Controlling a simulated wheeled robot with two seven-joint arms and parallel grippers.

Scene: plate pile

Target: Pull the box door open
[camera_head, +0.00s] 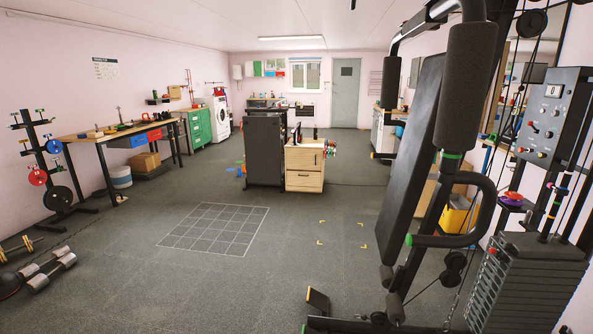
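No thing in view is clearly marked as the box of the task. A grey control box (551,117) with a small display, switches and coloured buttons is mounted at the right, beside the gym machine; no open door shows on it. A light wooden cabinet (304,166) with dark handles stands in the middle of the room, and its fronts look shut. I cannot tell which of these is the box. Neither of my grippers nor my arms is in view.
A gym machine (413,163) with a dark padded back and a weight stack (528,281) fills the right side. A dark panel (264,150) stands left of the cabinet. Dumbbells (50,270) lie at the left. The floor around the white grid (213,229) is clear.

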